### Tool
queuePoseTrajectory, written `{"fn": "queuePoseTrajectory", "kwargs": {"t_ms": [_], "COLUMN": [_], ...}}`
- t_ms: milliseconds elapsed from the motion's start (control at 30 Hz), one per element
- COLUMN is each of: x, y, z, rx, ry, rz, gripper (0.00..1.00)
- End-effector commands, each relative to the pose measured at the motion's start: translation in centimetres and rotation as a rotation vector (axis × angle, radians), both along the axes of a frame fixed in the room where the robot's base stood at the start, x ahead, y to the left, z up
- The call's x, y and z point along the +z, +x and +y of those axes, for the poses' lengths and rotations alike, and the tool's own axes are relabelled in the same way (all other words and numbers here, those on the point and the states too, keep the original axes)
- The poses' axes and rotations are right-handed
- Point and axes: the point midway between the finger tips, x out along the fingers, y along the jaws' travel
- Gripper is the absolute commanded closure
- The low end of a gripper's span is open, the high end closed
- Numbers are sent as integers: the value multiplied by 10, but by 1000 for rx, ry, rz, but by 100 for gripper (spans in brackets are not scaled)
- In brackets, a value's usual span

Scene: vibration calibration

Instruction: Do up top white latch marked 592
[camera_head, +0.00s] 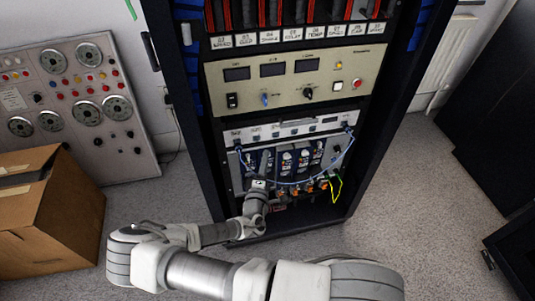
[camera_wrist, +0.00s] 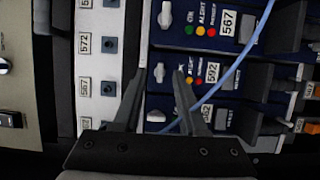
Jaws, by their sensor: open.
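The module marked 592 (camera_wrist: 212,73) shows in the wrist view as a dark blue panel with green, yellow and red lights. A small white latch (camera_wrist: 160,72) sits at its left end in the picture. I cannot tell whether this latch is done up. My gripper (camera_wrist: 158,78) is open and empty, with one fingertip to each side of the latch in the picture. Whether they touch it cannot be told. In the head view my gripper (camera_head: 258,184) is at the left of the rack's lower module row, and hides part of it.
A blue cable (camera_wrist: 237,67) crosses the module and passes behind the right finger. Another module marked 567 (camera_wrist: 227,23) with its own white latch (camera_wrist: 165,17) lies above in the wrist view. A cardboard box (camera_head: 45,215) stands left of the rack.

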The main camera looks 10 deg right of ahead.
Motion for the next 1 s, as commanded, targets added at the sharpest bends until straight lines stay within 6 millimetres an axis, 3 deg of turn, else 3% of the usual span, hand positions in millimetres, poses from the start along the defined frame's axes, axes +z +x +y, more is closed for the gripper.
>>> {"fn": "queuePoseTrajectory", "kwargs": {"t_ms": [567,800,1000], "x": [0,0,0], "y": [-2,-2,-2], "z": [2,2,2], "rx": [1,1,1], "ry": [1,1,1], "rz": [0,-1,-1], "gripper": [59,100,100]}}
